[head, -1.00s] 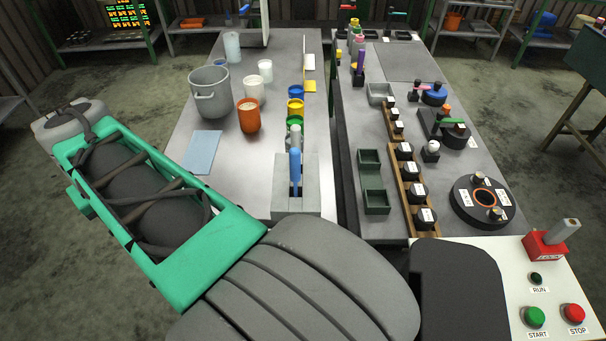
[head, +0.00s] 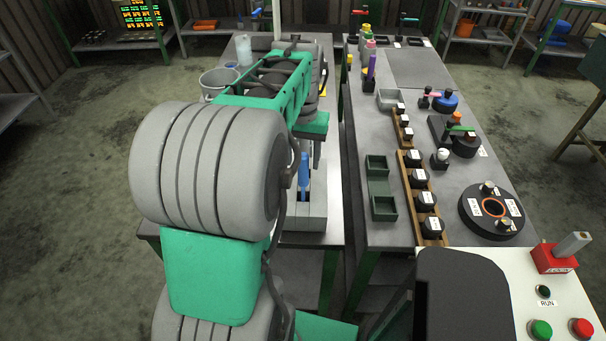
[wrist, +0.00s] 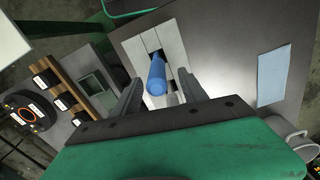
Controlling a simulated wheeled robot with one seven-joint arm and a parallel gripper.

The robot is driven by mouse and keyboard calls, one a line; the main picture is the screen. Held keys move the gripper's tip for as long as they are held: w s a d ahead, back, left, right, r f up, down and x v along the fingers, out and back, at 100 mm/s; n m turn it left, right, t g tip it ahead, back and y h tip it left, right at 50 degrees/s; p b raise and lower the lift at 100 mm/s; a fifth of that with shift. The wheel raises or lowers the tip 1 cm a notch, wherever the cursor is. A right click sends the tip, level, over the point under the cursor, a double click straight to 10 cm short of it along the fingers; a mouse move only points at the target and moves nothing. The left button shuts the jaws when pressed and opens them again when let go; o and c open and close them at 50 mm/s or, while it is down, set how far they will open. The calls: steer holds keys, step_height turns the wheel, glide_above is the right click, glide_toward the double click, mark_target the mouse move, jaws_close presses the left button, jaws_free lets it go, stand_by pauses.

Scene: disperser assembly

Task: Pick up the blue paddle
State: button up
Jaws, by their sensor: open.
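The blue paddle (head: 304,177) stands upright in a grey slotted holder (head: 312,211) at the near end of the left table. In the wrist view its round blue handle (wrist: 157,76) points towards the camera, between my two fingers. My gripper (wrist: 160,88) is open around the handle, with a gap visible at each side. In the head view my green and grey arm reaches over the table and hides most of the gripper. The paddle's lower part is hidden in the holder.
A pale blue sheet (wrist: 272,76) lies flat near the holder. A grey pot (head: 218,80) stands further back, partly behind my arm. The right table carries green bins (head: 384,206), a wooden rack of labelled black knobs (head: 407,186) and a round black fixture (head: 468,212). A narrow gap separates the tables.

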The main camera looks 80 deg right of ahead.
mark_target(303, 170)
steer(key=f, duration=0.2)
steer(key=f+p, duration=0.1)
steer(key=f, duration=0.1)
steer(key=shift+s+a+f, duration=0.1)
steer(key=shift+s+f, duration=0.1)
jaws_close()
